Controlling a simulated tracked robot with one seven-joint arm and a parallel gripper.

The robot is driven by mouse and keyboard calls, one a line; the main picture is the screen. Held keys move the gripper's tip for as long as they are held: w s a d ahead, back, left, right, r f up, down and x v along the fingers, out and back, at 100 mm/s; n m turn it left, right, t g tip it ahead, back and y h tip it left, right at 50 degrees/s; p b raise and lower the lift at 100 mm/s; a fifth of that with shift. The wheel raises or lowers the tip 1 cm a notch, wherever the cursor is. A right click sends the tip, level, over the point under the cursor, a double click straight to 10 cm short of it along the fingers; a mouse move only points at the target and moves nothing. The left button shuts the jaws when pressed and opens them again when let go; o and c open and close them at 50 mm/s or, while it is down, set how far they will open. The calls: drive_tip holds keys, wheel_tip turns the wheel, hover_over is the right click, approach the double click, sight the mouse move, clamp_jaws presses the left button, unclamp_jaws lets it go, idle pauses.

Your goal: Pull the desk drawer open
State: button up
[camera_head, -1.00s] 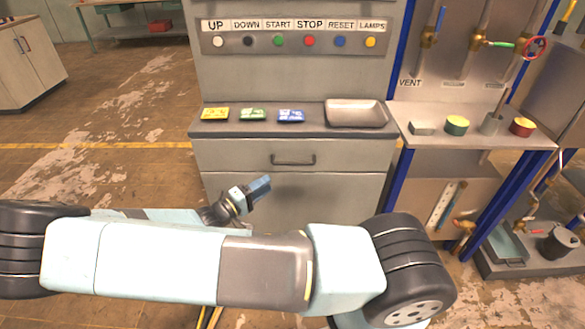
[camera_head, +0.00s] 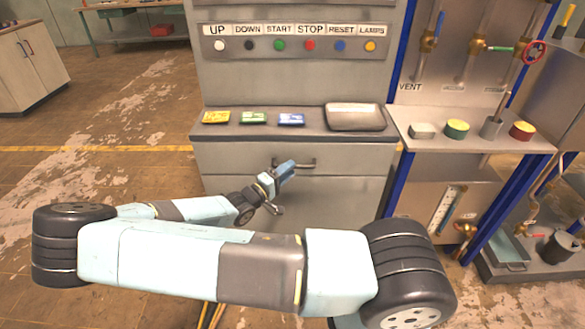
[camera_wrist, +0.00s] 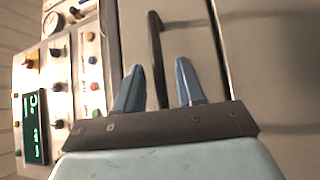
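The desk drawer (camera_head: 225,156) is a wide grey front below the desk top, and it looks closed. Its dark bar handle (camera_head: 306,164) is partly hidden by my gripper (camera_head: 286,170), which is at the handle's left part. In the wrist view, the handle (camera_wrist: 154,45) runs between the two blue fingers of my gripper (camera_wrist: 160,86). The fingers are apart, with a gap visible on both sides of the bar. I cannot tell how deep the bar sits between them.
The desk top (camera_head: 270,133) holds yellow, green and blue cards and a grey tray (camera_head: 354,117). A button panel (camera_head: 290,45) rises behind it. A lower grey panel (camera_head: 340,200) lies under the drawer. A vent bench (camera_head: 470,145) with small pots stands at the right.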

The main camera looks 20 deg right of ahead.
drive_tip(key=shift+x, duration=1.2)
clamp_jaws()
